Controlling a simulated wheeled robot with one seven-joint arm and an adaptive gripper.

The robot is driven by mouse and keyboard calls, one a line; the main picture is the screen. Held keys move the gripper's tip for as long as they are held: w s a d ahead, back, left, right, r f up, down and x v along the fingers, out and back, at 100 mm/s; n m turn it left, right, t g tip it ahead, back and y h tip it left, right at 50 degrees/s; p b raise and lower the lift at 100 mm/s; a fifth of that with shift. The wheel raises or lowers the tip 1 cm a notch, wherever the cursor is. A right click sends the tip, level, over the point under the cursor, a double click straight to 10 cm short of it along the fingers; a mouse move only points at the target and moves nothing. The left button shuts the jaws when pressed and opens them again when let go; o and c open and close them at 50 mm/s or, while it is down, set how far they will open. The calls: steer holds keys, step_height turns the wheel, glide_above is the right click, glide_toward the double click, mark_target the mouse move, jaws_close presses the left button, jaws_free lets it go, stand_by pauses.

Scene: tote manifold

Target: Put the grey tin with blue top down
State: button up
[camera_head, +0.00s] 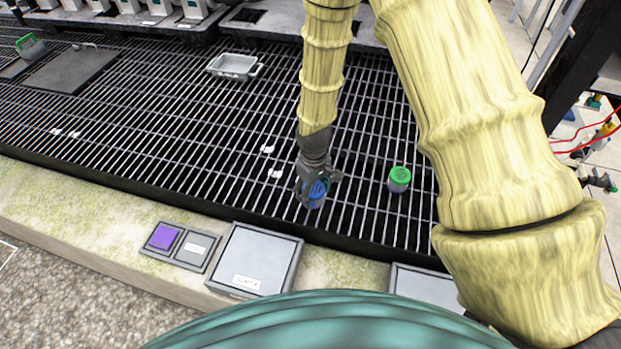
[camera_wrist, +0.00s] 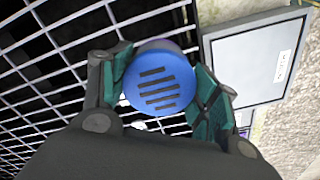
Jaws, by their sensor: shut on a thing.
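The tin with the blue top (camera_head: 317,193) is in my gripper, over the dark grating near its front edge. In the wrist view its round blue top (camera_wrist: 160,83) with dark slots faces the camera, and most of its body is hidden beneath. My gripper (camera_head: 318,185) is shut on it, with a teal-padded finger on each side in the wrist view (camera_wrist: 162,85). Whether the tin touches the grating (camera_head: 230,130) or hangs above it, I cannot tell.
A green-topped tin (camera_head: 399,178) stands on the grating to the right. A grey tray (camera_head: 234,66) sits further back. Grey panels (camera_head: 255,261), one beside a purple square (camera_head: 164,237), lie on the pale ledge in front. The grating left of my gripper is mostly clear.

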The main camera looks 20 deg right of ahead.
steer(key=w, duration=0.2)
steer(key=w+d, duration=0.1)
steer(key=w, duration=0.1)
steer(key=w+d, duration=0.1)
steer(key=w, duration=0.2)
steer(key=shift+w+f, duration=0.1)
steer(key=shift+f, duration=2)
steer(key=shift+f, duration=0.15)
steer(key=o, duration=1.1)
steer(key=shift+c, duration=0.2)
